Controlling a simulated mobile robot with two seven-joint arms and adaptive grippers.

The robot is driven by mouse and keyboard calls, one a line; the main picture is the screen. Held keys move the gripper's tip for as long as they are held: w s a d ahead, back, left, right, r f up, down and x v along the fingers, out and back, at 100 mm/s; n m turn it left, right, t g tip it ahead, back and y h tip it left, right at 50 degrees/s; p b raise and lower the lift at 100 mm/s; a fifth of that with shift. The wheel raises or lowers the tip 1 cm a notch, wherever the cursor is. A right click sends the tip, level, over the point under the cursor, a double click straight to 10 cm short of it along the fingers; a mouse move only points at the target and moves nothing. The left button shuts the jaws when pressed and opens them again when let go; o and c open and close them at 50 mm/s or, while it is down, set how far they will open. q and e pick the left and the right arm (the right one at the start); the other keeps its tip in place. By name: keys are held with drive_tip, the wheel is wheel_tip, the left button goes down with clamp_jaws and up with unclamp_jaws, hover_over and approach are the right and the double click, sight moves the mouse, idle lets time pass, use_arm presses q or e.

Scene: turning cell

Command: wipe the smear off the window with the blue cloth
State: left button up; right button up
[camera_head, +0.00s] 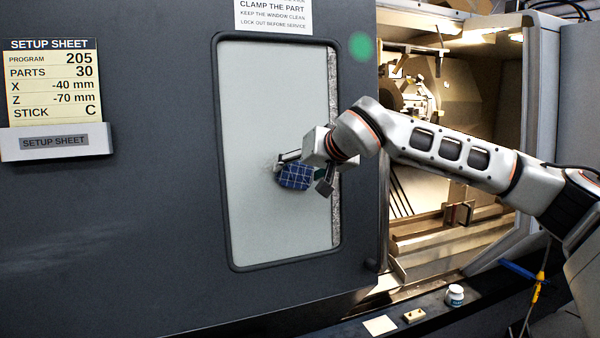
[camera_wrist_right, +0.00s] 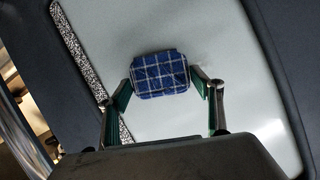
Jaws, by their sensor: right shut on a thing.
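The window (camera_head: 270,110) is a pale grey pane with a dark rounded frame in the machine door. My right gripper (camera_head: 305,172) is in front of its middle, shut on the blue checked cloth (camera_head: 295,177). In the right wrist view the folded cloth (camera_wrist_right: 160,74) sits between the two fingertips of the right gripper (camera_wrist_right: 161,82), close to the pane (camera_wrist_right: 220,45). I cannot tell whether it touches the glass. A faint mark (camera_head: 268,163) shows at the cloth's upper left; the rest of any smear may be hidden. My left gripper is not in view.
The machine stands open to the right of the door, with a chuck (camera_head: 418,97) and rails inside. A setup sheet (camera_head: 53,80) hangs at the left. A small jar (camera_head: 454,296), a tan block (camera_head: 414,315) and a pale square (camera_head: 380,325) lie on the ledge below.

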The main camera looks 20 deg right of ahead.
drive_tip(key=shift+r, duration=0.55)
drive_tip(key=shift+a+b, duration=0.7)
drive_tip(key=shift+a, duration=5.35)
drive_tip(key=shift+s, duration=0.1)
drive_tip(key=shift+s+r+b, duration=0.15)
drive_tip(key=shift+s+b, duration=0.55)
drive_tip(key=shift+s, duration=0.75)
drive_tip(key=shift+s+r+b, duration=0.15)
drive_tip(key=shift+s+b, duration=0.5)
drive_tip(key=shift+s, duration=0.8)
drive_tip(key=shift+s+r+b, duration=0.2)
drive_tip(key=shift+s+b, duration=0.2)
drive_tip(key=shift+s, duration=1.1)
